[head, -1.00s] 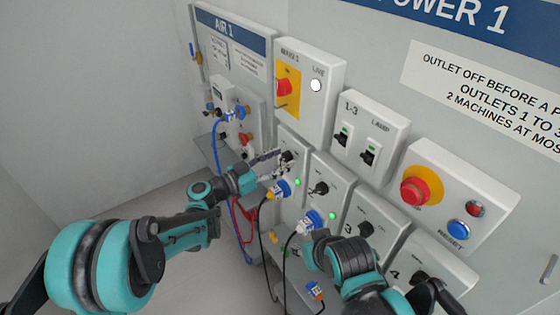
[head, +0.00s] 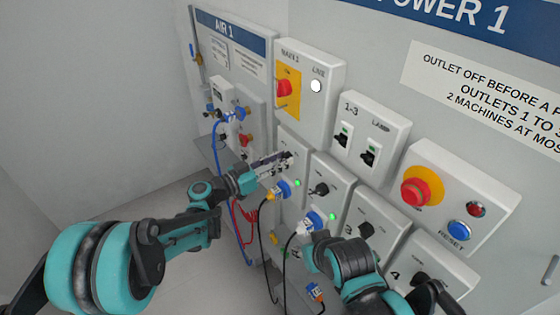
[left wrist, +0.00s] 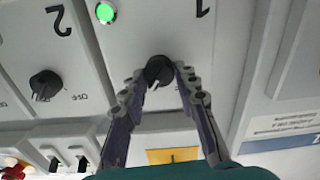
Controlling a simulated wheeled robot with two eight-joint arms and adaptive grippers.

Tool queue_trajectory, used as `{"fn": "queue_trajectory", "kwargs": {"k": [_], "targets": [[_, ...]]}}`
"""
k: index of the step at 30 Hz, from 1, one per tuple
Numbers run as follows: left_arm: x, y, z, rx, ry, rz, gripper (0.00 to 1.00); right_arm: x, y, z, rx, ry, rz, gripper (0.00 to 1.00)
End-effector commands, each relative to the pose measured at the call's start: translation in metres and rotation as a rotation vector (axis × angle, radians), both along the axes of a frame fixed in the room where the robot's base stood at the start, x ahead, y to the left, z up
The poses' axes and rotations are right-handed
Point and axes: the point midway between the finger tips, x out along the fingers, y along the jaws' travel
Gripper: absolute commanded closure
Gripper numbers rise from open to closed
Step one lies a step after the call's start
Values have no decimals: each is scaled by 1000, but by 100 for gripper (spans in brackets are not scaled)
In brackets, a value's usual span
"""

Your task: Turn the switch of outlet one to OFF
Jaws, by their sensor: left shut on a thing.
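Outlet one is a pale panel (left wrist: 158,30) with a black rotary switch (left wrist: 157,68) and a lit green lamp (left wrist: 105,13); the left wrist view shows it upside down. My left gripper (left wrist: 158,74) is shut on the switch, one finger on each side. In the head view the left gripper (head: 287,159) reaches the outlet one box (head: 293,143) and its fingers partly hide the switch. A blue plug (head: 283,190) sits in outlet one beside the lit green lamp. My right arm is at the lower right; its gripper cannot be seen.
Above are the main switch box (head: 325,65) and the lamp box (head: 388,115). Cables hang below. A red emergency button (head: 420,187) is further right.

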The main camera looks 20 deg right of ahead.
Motion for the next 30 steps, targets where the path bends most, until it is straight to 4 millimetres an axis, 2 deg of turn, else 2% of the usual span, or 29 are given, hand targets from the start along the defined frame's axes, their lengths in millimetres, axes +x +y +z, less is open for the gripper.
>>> {"fn": "queue_trajectory", "kwargs": {"k": [30], "targets": [[3, 1, -2, -316, 871, 0, 99, 0, 0, -16, 0, 0, 0, 60]]}}
